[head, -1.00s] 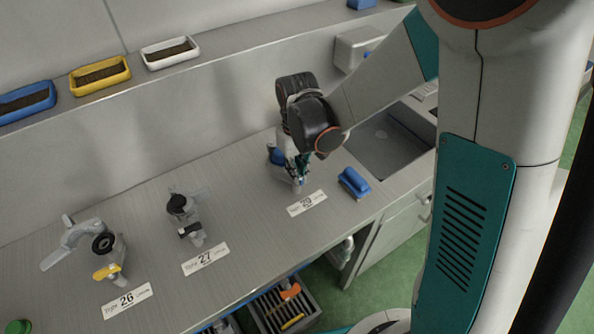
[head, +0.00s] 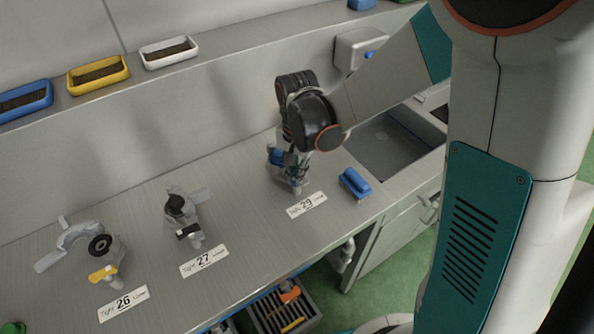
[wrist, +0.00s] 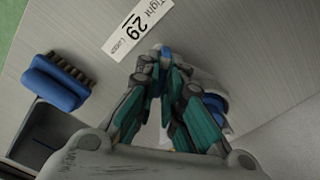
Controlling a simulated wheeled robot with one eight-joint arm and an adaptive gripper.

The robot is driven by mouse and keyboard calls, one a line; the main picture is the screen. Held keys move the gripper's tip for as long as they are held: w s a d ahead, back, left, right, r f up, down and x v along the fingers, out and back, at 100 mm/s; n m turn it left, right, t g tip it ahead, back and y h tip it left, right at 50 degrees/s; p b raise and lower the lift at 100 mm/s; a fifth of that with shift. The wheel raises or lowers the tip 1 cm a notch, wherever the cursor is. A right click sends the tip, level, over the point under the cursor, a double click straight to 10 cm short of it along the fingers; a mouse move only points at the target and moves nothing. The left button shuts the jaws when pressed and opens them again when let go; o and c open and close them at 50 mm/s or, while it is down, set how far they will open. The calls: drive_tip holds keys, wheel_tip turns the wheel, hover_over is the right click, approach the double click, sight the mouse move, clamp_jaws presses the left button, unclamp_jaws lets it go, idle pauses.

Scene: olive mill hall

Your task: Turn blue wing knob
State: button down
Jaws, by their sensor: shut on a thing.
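The blue wing knob (wrist: 166,50) sits on the grey clamp fitting at station 29. In the wrist view a small blue part shows between the fingertips and more blue lies behind them to the right. My gripper (wrist: 163,62) is shut on the knob, its teal fingers coming from above. In the head view my gripper (head: 288,165) is at the fitting behind the label 29 (head: 306,204), and my wrist hides much of the fitting. Most of the knob is hidden by the fingers, so its angle cannot be told.
A blue brush (head: 354,184) lies right of the fitting, close to the sink (head: 390,145). Fittings at stations 27 (head: 183,215) and 26 (head: 98,250) stand to the left, the latter with a yellow knob. Coloured trays (head: 98,75) line the back ledge.

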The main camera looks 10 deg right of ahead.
drive_tip(key=m, duration=0.6)
drive_tip(key=shift+m, duration=0.3)
idle(0.4)
drive_tip(key=c, duration=1.7)
unclamp_jaws()
wheel_tip(320, 180, up, 12)
drive_tip(key=shift+r, duration=0.1)
